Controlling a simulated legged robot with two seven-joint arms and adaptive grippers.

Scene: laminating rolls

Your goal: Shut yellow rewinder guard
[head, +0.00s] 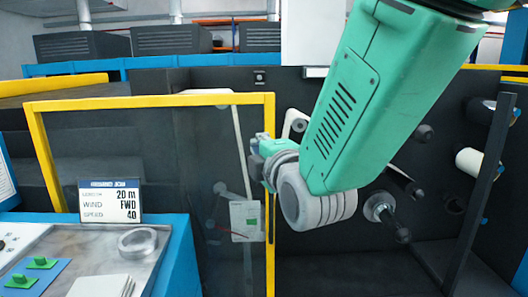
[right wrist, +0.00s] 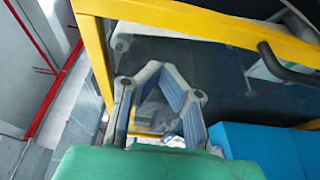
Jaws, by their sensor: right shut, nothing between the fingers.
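The yellow rewinder guard (head: 150,100) is a yellow frame with a see-through panel, standing in front of the dark machine in the head view. Its right post runs down behind my right gripper (head: 258,155). In the right wrist view the yellow frame (right wrist: 97,55) crosses the left and top, and a black handle (right wrist: 284,65) shows at upper right. My right gripper (right wrist: 160,100) is shut and empty, overlapping the post in the head view; I cannot tell whether it touches. My left gripper is not in view.
Rollers and spindles (head: 380,208) show in the open bay right of the guard. A dark bar (head: 482,190) stands at far right.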

